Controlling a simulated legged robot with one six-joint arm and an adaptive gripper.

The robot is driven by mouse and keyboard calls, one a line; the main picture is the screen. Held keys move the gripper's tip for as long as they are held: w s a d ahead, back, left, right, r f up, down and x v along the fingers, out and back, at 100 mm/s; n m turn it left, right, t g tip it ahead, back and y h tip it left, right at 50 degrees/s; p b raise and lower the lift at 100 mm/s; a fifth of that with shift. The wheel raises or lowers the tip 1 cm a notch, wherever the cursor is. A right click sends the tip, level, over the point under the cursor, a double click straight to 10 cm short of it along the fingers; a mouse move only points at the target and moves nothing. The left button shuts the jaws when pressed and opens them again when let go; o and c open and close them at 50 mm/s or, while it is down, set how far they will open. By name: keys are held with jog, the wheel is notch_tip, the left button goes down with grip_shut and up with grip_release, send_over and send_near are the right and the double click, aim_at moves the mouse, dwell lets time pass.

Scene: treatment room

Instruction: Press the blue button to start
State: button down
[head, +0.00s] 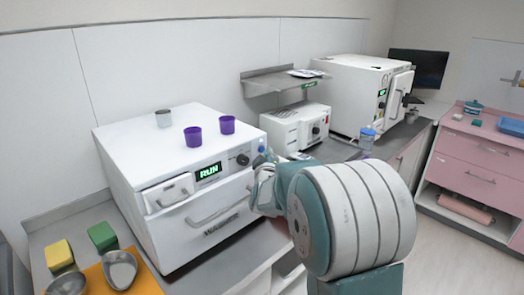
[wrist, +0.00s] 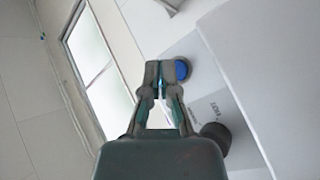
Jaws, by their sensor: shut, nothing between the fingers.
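The blue button (wrist: 182,69) shows in the wrist view on the white machine's front panel, just right of my fingertips. In the head view the blue button (head: 262,148) is a small spot at the right end of the panel of the white machine (head: 140,150). The machine's green display (head: 208,172) reads RUN. My gripper (wrist: 160,80) is shut and empty, its tips beside the button; I cannot tell whether they touch it. In the head view my arm hides most of the gripper.
A black knob (head: 243,159) sits left of the button. Yellow and green blocks and metal bowls (head: 120,268) are at the lower left. A smaller white device (head: 297,127) stands behind.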

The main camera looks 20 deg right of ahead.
jog(key=shift+s, duration=0.15)
jog(key=s, duration=0.1)
jog(key=s+d, duration=0.1)
jog(key=s, duration=0.2)
jog(key=shift+s+d, duration=0.3)
jog(key=shift+d, duration=0.05)
dwell(0.9)
jog(key=s+a+m+g+y, duration=0.2)
jog(key=s+a+g+y, duration=0.4)
jog(key=s+a, duration=0.65)
jog(key=s+a+f+m+g+y, duration=0.1)
jog(key=s+a+f+g, duration=0.1)
jog(key=s, duration=0.7)
jog(key=s+a+f+m+g+y, duration=0.1)
jog(key=s+a+f+g, duration=0.1)
jog(key=s, duration=0.8)
jog(key=shift+s+a+m+g, duration=0.3)
jog(key=shift+a+g, duration=0.1)
jog(key=shift+g, duration=0.2)
jog(key=shift+f, duration=0.1)
